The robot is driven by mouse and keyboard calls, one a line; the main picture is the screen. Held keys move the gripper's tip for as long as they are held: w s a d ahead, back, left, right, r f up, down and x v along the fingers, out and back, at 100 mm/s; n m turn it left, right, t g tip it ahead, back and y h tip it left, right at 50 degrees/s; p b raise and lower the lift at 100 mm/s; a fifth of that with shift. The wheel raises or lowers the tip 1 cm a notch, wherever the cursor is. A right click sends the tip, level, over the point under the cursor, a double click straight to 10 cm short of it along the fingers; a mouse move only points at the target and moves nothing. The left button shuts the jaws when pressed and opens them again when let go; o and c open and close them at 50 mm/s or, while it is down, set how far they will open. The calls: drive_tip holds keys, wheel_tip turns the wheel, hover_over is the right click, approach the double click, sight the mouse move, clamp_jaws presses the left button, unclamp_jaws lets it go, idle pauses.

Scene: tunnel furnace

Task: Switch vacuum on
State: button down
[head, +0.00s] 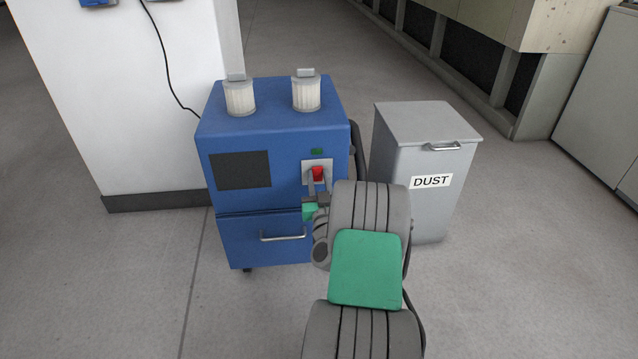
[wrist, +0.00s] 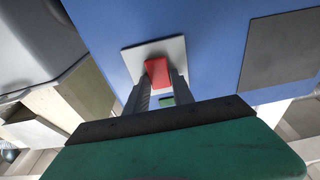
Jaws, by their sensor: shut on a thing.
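The blue vacuum unit (head: 290,137) stands in the middle of the head view. On its front is a light plate (head: 308,165) with a red switch (head: 318,174), and a small dark green patch (head: 317,151) is above it. In the wrist view the red switch (wrist: 157,72) sits on the pale plate (wrist: 135,58). My gripper (wrist: 160,87) is at the plate with one finger on each side of the red switch, shut on it. In the head view my arm hides the lower right of the unit's front.
Two white filter cylinders (head: 240,98) (head: 306,92) stand on top of the unit. A drawer with a handle (head: 283,237) is below. A grey DUST bin (head: 420,140) stands close on the right. A white wall block (head: 140,90) is behind left. The floor at left is clear.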

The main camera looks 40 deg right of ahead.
drive_tip(key=shift+f+t+h, duration=0.2)
drive_tip(key=shift+t+h, duration=0.3)
drive_tip(key=shift+t, duration=0.3)
drive_tip(key=c, duration=1.1)
unclamp_jaws()
